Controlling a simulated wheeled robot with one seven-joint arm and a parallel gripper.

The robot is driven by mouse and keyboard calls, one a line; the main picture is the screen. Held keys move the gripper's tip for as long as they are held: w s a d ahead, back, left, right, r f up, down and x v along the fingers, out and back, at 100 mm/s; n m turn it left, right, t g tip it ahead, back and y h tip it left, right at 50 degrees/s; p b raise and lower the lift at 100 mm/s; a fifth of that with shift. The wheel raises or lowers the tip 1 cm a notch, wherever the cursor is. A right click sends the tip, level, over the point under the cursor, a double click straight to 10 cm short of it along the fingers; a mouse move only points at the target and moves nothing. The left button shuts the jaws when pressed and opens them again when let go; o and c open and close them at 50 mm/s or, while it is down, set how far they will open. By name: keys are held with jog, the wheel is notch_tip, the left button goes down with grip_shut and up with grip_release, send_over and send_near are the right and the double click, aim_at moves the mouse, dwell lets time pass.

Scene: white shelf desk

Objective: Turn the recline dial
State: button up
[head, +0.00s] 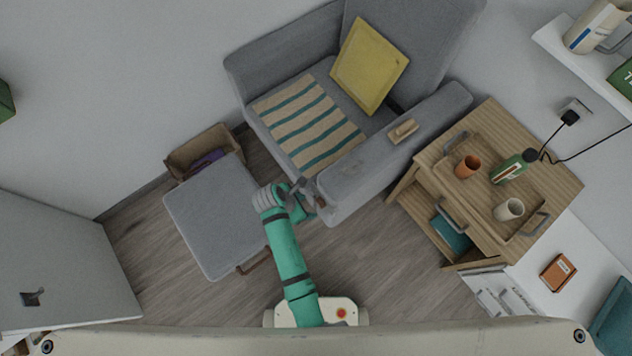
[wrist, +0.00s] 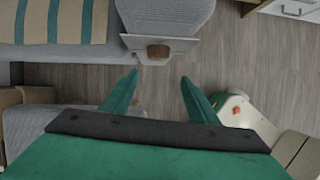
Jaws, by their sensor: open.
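The recline dial (wrist: 158,51) is a small brown knob on a grey plate (wrist: 180,44) at the side of the grey armchair (head: 385,160). In the wrist view it lies just ahead of my gripper (wrist: 159,77), roughly in line with the gap between the two green fingers. The fingers are apart and nothing is between them; they do not touch the dial. In the head view my gripper (head: 305,189) is beside the front end of the chair's near armrest.
A grey footstool (head: 213,215) stands left of my arm, with an open box (head: 180,163) behind it. A wooden side table (head: 550,182) with a tray, cups and a bottle stands right of the chair. Wooden floor (head: 375,260) is clear between my arm and the table.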

aim_at(318, 204)
jog(key=w+d+f, duration=0.1)
jog(key=f, duration=0.1)
jog(key=w+d+f+n+g, duration=0.1)
jog(key=f, duration=0.1)
jog(key=w+d+f+n+h, duration=0.1)
jog(key=f, duration=0.1)
jog(key=shift+d+f+g, duration=0.3)
jog(key=shift+d+f, duration=0.1)
dwell(0.3)
jog(key=shift+c, duration=0.2)
jog(key=shift+s, duration=0.1)
jog(key=c, duration=1)
